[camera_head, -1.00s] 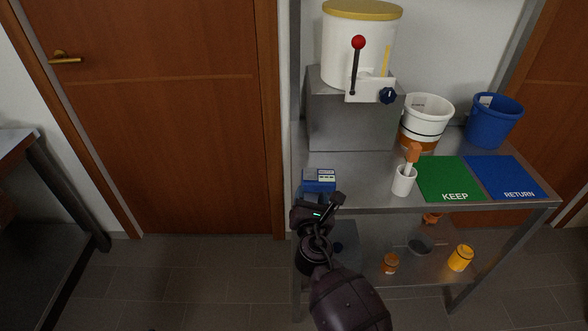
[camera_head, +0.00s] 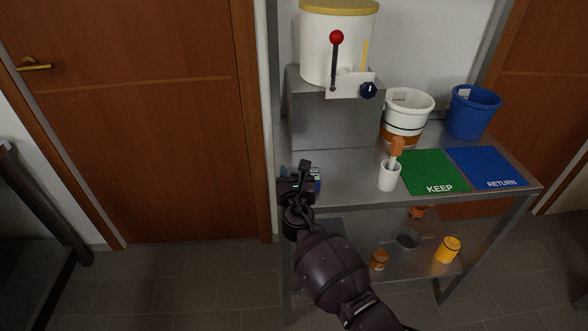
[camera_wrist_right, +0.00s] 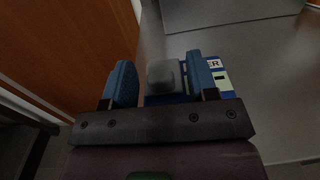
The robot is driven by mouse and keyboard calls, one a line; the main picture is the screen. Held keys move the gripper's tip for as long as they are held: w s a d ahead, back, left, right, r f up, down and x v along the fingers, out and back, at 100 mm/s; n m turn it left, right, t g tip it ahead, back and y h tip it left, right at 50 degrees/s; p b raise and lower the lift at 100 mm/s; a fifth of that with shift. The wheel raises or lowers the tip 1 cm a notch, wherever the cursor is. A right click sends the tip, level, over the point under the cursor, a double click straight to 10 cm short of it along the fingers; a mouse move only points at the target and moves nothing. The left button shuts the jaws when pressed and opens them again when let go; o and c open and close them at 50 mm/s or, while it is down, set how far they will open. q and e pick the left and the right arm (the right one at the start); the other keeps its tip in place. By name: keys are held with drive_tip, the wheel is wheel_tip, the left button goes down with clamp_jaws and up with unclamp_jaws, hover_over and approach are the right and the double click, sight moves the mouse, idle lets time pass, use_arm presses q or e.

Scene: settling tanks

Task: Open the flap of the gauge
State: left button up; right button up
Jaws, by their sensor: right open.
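The gauge (camera_head: 317,180) is a small blue box with a pale label at the left end of the steel table. My right gripper (camera_head: 296,172) is over its left part and hides much of it. In the right wrist view, the gauge (camera_wrist_right: 222,82) shows a white label ending in "ER". My right gripper (camera_wrist_right: 162,72) is open there, its blue-padded fingers on either side of a grey rounded piece (camera_wrist_right: 163,77) at the gauge. I cannot tell whether this piece is the flap or whether a finger touches it. My left gripper is not in view.
A white tank (camera_head: 338,45) with a red-knobbed lever stands on a grey block (camera_head: 335,120) behind the gauge. A white cup (camera_head: 388,178), green KEEP mat (camera_head: 432,170), blue RETURN mat (camera_head: 487,165), white bucket (camera_head: 408,110) and blue bucket (camera_head: 472,112) lie to the right.

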drive_tip(key=shift+w, duration=1.2)
